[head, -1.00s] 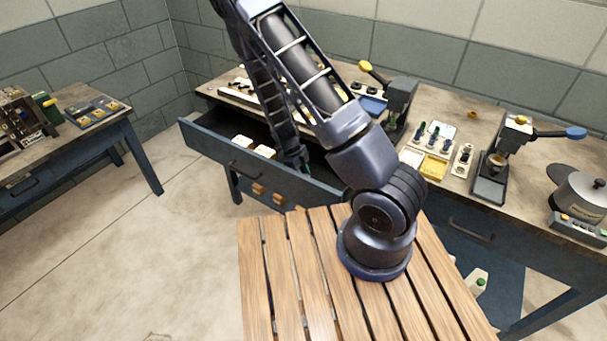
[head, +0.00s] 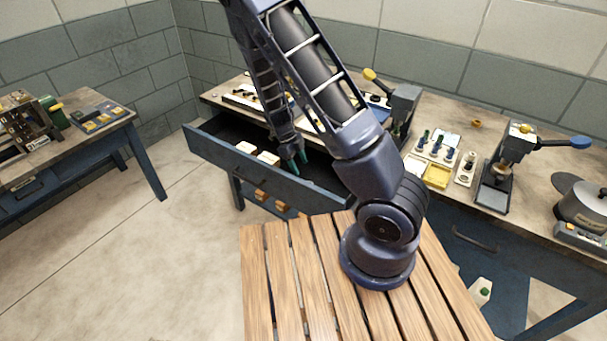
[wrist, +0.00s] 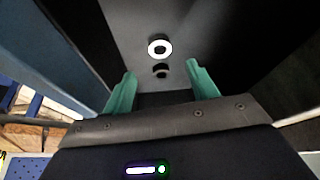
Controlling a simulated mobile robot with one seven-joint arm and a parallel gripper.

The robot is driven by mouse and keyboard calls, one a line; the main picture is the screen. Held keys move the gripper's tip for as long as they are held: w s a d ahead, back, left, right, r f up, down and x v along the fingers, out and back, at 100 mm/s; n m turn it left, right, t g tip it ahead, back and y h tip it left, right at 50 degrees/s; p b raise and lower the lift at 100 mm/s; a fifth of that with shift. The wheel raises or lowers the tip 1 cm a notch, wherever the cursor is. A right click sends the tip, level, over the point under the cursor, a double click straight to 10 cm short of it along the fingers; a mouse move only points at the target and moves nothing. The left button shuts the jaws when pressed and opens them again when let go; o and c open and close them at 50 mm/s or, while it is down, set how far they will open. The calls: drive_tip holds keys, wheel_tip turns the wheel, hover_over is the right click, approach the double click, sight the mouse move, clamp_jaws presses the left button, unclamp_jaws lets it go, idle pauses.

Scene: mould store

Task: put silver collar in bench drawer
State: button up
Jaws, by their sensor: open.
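The bench drawer (head: 262,172) is pulled out, with a blue front and a dark inside. My gripper (head: 298,162) is over the right part of the drawer, its teal fingers pointing down. In the wrist view my gripper (wrist: 160,88) is open, with nothing between its fingertips. A small bright ring, the silver collar (wrist: 160,38), shows beyond the fingertips against the grey drawer floor (wrist: 195,30). A dark round spot lies just below it in the picture, perhaps its shadow. I cannot tell whether the collar touches the floor. The head view does not show the collar.
The bench top (head: 540,120) above holds a yellow tray (head: 437,175), a lever press (head: 500,165) and a round pot (head: 585,200). A slatted wooden table (head: 290,270) stands in front.

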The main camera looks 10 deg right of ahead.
drive_tip(key=s+d+r+n+t+y, duration=0.1)
drive_tip(key=s+d+r+n+y, duration=0.15)
drive_tip(key=r+n, duration=0.7)
drive_tip(key=s+d+r+n+t+y, duration=0.2)
drive_tip(key=d+r+n, duration=0.15)
drive_tip(key=r, duration=1.35)
drive_tip(key=s+d+r+n+t, duration=0.2)
drive_tip(key=s+d+r+n, duration=0.1)
drive_tip(key=s+r+n, duration=0.3)
drive_tip(key=s+d+r+n+t, duration=0.2)
drive_tip(key=s+d+r+n, duration=0.2)
drive_tip(key=s, duration=0.5)
wheel_tip(320, 180, up, 4)
drive_tip(key=shift+s+d+f+n+h, duration=0.2)
drive_tip(key=shift+n+h, duration=0.25)
drive_tip(key=shift+n, duration=0.55)
